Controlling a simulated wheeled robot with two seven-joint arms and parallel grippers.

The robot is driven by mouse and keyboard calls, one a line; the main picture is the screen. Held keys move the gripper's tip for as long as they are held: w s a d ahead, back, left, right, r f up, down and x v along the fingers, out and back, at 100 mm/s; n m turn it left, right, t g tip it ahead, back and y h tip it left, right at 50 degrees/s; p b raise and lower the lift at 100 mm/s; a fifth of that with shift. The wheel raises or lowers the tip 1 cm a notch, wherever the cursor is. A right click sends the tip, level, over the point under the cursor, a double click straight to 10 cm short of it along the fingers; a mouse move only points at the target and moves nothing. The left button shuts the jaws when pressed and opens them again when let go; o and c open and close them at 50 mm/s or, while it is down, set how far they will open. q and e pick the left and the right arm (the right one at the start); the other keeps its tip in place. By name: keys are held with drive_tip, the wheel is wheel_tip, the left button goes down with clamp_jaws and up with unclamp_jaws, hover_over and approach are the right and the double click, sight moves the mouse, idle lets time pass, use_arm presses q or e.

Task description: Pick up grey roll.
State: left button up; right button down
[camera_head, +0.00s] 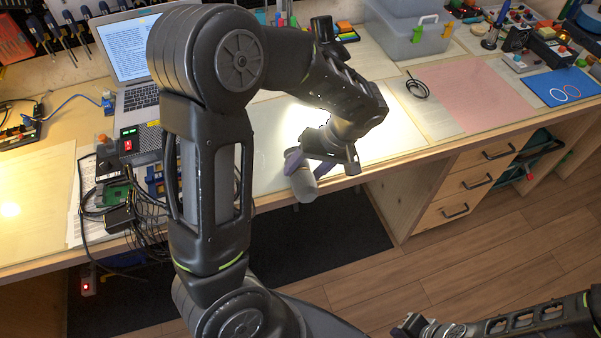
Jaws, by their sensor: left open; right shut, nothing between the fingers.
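The grey roll (304,185) lies at the front edge of the workbench, partly hidden by my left gripper. My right gripper (402,328) is shut and empty, low at the bottom of the view, away from the bench.
A laptop (140,98), a green circuit board (116,195) and cables crowd the left of the bench. A clear storage box (408,38), a pink mat (470,95) and a blue mat (562,87) are to the right. Drawers (468,182) stand below.

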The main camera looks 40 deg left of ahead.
use_arm(q)
drive_tip(key=shift+f, duration=0.1)
drive_tip(key=shift+c, duration=0.5)
drive_tip(key=c, duration=1)
